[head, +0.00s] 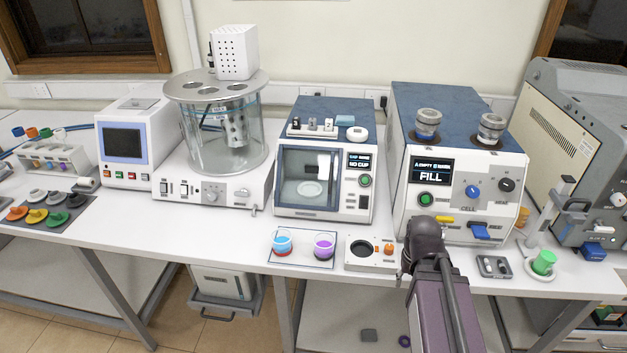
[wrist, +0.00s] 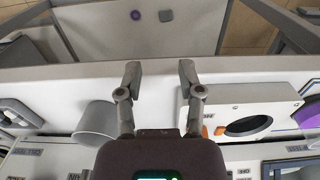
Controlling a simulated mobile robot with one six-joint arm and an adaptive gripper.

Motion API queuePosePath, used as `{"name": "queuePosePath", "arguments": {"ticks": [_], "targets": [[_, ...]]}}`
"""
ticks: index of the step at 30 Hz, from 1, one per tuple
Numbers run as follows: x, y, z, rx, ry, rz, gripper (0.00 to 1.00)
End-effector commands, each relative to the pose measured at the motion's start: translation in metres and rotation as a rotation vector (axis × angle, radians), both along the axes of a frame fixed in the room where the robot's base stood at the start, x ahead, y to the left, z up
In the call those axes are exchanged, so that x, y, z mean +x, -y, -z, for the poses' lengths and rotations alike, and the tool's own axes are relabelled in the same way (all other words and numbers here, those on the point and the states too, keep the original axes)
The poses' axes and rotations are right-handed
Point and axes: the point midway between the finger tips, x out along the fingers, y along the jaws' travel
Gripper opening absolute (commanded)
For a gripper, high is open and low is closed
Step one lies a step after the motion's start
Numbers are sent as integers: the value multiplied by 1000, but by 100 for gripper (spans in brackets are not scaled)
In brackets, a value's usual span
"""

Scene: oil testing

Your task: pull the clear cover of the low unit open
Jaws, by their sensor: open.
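The low unit (head: 325,115) is a white box with a blue top, left of the taller unit whose display reads FILL. Its clear cover (head: 300,178) is on the front, left of a NO CUP display and a green button, and appears shut. A pale round plate shows behind it. My gripper (head: 425,240) is over the bench's front edge, right of and apart from the cover; its fingertips are hard to make out there. In the wrist view my gripper (wrist: 160,78) is open and empty, with its two fingers spread above the bench edge.
Cups of blue (head: 283,243) and purple (head: 324,246) liquid stand before the low unit. A white box with a round dark recess (head: 370,250) sits beside my gripper. A grey cup (wrist: 97,122) is near my fingers. The FILL unit (head: 455,165) stands close behind my gripper.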

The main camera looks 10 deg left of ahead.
Motion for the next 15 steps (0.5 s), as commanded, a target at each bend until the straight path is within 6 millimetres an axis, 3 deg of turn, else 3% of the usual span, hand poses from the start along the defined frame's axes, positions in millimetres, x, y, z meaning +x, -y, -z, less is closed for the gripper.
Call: {"name": "queuePosePath", "arguments": {"ticks": [8, 15], "targets": [[21, -13, -26, 7, 31, -13, 50], [59, -41, -69, 23, 97, -37, 50]]}}
